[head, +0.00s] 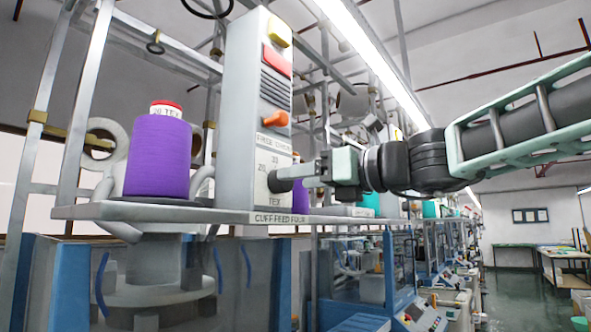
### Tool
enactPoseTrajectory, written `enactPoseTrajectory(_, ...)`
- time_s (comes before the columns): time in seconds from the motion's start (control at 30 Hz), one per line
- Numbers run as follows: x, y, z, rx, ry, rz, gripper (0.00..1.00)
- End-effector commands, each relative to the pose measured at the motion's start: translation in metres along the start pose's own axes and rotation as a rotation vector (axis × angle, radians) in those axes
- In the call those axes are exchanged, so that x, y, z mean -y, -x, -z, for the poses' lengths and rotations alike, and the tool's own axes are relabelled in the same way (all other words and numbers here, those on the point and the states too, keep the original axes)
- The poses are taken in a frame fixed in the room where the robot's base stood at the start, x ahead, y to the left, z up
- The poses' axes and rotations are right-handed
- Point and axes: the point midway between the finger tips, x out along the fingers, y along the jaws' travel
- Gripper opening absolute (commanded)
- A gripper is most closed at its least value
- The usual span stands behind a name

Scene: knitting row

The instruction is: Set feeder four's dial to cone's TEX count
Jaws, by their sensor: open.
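A purple yarn cone (158,158) with a red top stands on the shelf at left. Its white label (166,112) ends in TEX; the small number looks like 20, though I cannot be sure. To its right is a tall grey feeder box (245,100) above a plate (281,219) reading CUFF FEED FOUR. Low on the box, "20" shows at left and "30" above, with TEX below. A dark round dial (276,182) sits among these marks, partly hidden. My gripper (290,176) is open at the dial, coming from the right; I cannot tell whether it touches. The dial's pointer is not visible.
The box also carries an orange knob (275,119), a red part (277,62) and a yellow part (279,32) above the dial. The shelf edge (150,213) runs just below my gripper. Metal posts (85,110) stand at left. Blue-framed machines (365,265) line the right, beside an open aisle.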

Motion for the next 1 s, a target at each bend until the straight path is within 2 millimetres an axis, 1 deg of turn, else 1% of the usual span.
enactPoseTrajectory(0.03,0.000,-0.007,-0.002,0.000,-0.002,-0.003,0.61)
enactPoseTrajectory(0.1,0.000,-0.014,-0.001,0.000,-0.002,-0.003,0.61)
enactPoseTrajectory(0.2,0.000,-0.020,-0.001,0.000,0.000,-0.001,0.61)
enactPoseTrajectory(0.53,0.000,-0.023,0.000,0.000,0.001,0.000,0.61)
enactPoseTrajectory(0.57,0.000,-0.022,0.000,0.000,0.001,0.000,0.53)
enactPoseTrajectory(0.6,0.000,-0.022,0.000,0.000,0.001,0.000,0.42)
enactPoseTrajectory(0.7,0.000,-0.022,0.000,0.000,0.001,0.000,0.17)
enactPoseTrajectory(1.0,-0.001,-0.022,0.001,-0.001,0.022,-0.001,0.17)
